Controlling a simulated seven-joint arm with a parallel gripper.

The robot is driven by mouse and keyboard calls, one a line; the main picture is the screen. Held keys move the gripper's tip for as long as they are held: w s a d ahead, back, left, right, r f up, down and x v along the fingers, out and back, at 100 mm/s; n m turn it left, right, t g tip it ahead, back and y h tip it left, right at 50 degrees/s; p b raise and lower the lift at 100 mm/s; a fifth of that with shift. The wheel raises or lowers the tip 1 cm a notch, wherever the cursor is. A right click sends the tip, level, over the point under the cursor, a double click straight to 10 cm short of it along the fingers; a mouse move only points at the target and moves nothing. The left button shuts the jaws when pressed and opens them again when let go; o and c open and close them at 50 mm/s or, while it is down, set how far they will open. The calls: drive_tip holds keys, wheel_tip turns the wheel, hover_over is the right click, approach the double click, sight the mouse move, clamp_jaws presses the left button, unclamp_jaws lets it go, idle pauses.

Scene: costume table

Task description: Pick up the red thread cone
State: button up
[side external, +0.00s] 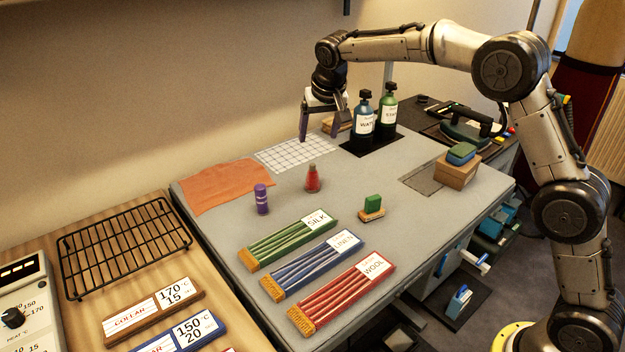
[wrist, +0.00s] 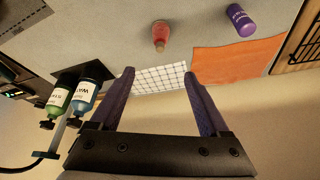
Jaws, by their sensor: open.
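The red thread cone (side external: 313,178) stands upright on the grey table, right of a purple cylinder and just off the orange cloth. It also shows in the wrist view (wrist: 160,34), near the top middle, beyond the fingertips. My gripper (side external: 322,138) is open and empty, above the back of the table, near the white gridded sheet and left of the bottles. In the wrist view its two fingers (wrist: 158,80) are spread apart with nothing between them but the sheet behind. The gripper is apart from the cone.
A purple cylinder (side external: 261,199) stands near the cone, beside the orange cloth (side external: 228,186). Blue (side external: 363,117) and green (side external: 386,112) bottles stand close right of my gripper. A green block on a wooden base (side external: 372,207) and labelled trays (side external: 290,238) lie in front.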

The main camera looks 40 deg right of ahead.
sight(313, 166)
drive_tip(key=x, duration=1)
drive_tip(key=s+x, duration=0.1)
drive_tip(key=x, duration=0.4)
drive_tip(key=shift+a+f, duration=0.25)
clamp_jaws()
